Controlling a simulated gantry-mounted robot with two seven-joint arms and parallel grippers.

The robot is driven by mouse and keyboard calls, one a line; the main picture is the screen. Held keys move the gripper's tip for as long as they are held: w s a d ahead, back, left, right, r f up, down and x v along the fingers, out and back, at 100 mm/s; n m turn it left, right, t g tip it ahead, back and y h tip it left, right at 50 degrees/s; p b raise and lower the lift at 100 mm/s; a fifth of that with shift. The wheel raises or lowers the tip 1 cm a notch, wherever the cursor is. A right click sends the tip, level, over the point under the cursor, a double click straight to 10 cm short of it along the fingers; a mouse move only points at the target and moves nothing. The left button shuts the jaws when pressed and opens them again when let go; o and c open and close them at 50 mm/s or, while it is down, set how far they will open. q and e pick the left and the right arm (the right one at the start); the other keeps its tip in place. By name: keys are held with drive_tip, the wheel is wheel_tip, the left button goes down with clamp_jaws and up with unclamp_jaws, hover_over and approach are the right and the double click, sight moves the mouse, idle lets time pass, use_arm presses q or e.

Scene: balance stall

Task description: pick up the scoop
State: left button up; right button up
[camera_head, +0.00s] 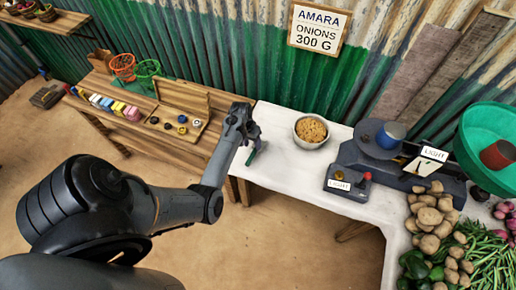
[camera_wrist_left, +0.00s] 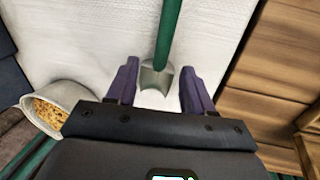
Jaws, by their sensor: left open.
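The scoop has a green handle and a pale metal head. In the head view only a bit of green of the scoop (camera_head: 251,157) shows at the left end of the white table (camera_head: 285,172), just below my left gripper (camera_head: 252,134). In the left wrist view the scoop (camera_wrist_left: 168,38) points up the picture, with its head low between the two purple fingers of my left gripper (camera_wrist_left: 160,88). The fingers are open, one on each side, with gaps between them and the scoop. My right gripper is not in view.
A metal bowl of grainy brown food (camera_head: 311,130) stands right of my gripper; the bowl also shows in the left wrist view (camera_wrist_left: 62,98). A balance scale (camera_head: 360,158), potatoes (camera_head: 430,215) and greens (camera_head: 485,250) fill the right. A wooden bench (camera_head: 185,95) stands left.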

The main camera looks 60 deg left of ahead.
sight(253, 152)
use_arm(q)
drive_tip(key=f, duration=0.3)
drive_tip(key=d+f, duration=0.1)
drive_tip(key=shift+s+f+b, duration=0.15)
drive_tip(key=shift+s+b, duration=0.1)
drive_tip(key=shift+b, duration=0.05)
drive_tip(key=shift+w+d+f, duration=0.1)
drive_tip(key=shift+f, duration=0.35)
drive_tip(key=shift+c, duration=0.3)
clamp_jaws()
